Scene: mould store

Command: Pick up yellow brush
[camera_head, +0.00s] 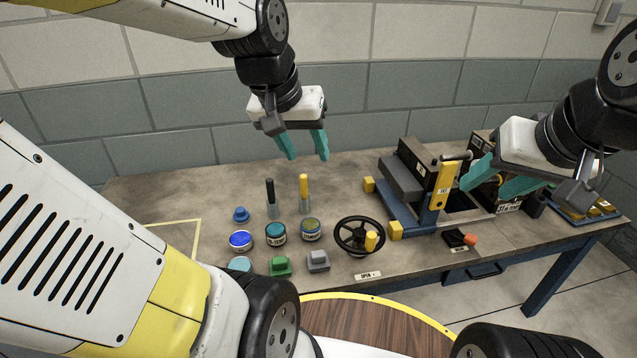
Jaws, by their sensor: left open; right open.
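The yellow brush (304,188) stands upright with its yellow handle up, its lower end in a small grey-green holder (305,207) on the table. A black-handled brush (270,191) stands in a similar holder to its left. My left gripper (307,157) is open and empty, its teal fingers pointing down above and behind the yellow brush, apart from it. My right gripper (483,188) is open and empty at the right, its teal fingers pointing left near the machine with the yellow lever.
Several paint tins, such as a teal one (276,234), stand in front of the brushes, with a blue knob (240,214) at left. A black handwheel (359,235) and a blue-framed machine (412,205) stand to the right. The table's back left (170,190) is clear.

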